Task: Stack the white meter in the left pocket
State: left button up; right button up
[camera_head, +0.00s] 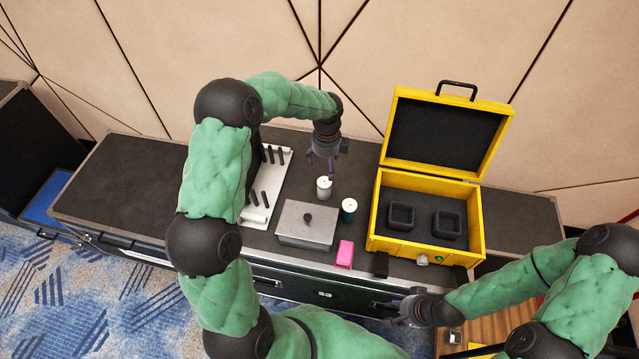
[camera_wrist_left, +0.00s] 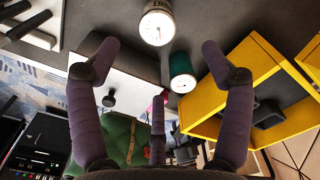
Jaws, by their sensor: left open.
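The white meter (camera_head: 324,188), a short cylinder with a round dial on top, stands upright on the dark bench top. It also shows at the top of the left wrist view (camera_wrist_left: 157,27). My left gripper (camera_head: 326,172) is open and empty, pointing down just behind and above it; its spread fingers also show in the left wrist view (camera_wrist_left: 158,50). The yellow case (camera_head: 426,180) stands open on the right with two black square pockets, the left pocket (camera_head: 391,216) and the right pocket (camera_head: 437,223); both look empty. My right gripper (camera_head: 394,306) is low in front of the bench, its fingers unclear.
A teal meter (camera_head: 348,207) stands right beside the white one. A grey lidded box (camera_head: 295,232) and a pink block (camera_head: 344,254) lie near the front edge. A white rack with black pegs (camera_head: 264,198) is on the left. The raised case lid (camera_head: 446,135) stands behind the pockets.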

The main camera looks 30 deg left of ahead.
aim_at(324, 182)
pick_arm(q)
notch_tip(324, 182, down, 6)
jog(key=m, duration=0.1)
jog(key=m+b, duration=0.1)
jog(key=shift+r+m, duration=0.2)
jog(key=shift+m, duration=0.1)
notch_tip(324, 182, down, 5)
jog(key=shift+a+b, duration=0.15)
jog(key=shift+b, duration=0.6)
jog(key=shift+s+r, duration=0.1)
jog(key=c, duration=1.5)
pick_arm(e)
jog(key=shift+x, duration=1.15)
